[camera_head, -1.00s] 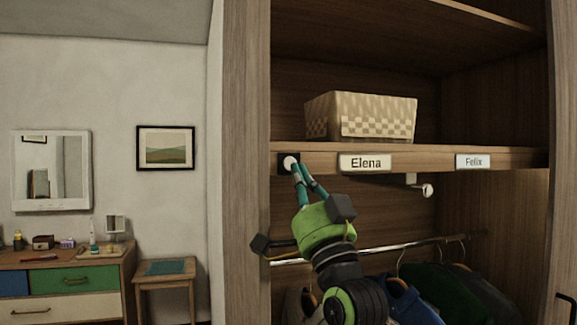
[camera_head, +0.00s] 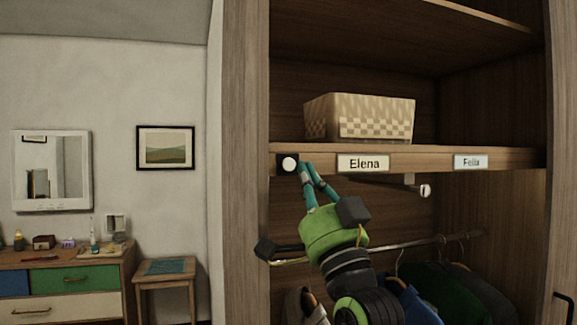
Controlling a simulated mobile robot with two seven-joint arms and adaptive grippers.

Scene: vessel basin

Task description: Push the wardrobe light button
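The wardrobe light button (camera_head: 289,164) is a round white knob on a black square plate, at the left end of the shelf's front edge. It shows in full. My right gripper (camera_head: 308,166) reaches up from below, its two teal fingers converging to tips held close together, with nothing between them. The tips are just right of the button, apart from it in the picture; the depth gap is hard to judge. My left gripper is not in view.
The wardrobe shelf (camera_head: 432,158) carries the labels Elena (camera_head: 362,163) and Felix (camera_head: 470,162) and a woven basket (camera_head: 360,116). Below are a small fixture (camera_head: 425,190), a clothes rail (camera_head: 402,247) and hanging clothes (camera_head: 432,286). The left wardrobe post (camera_head: 245,170) stands beside the arm.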

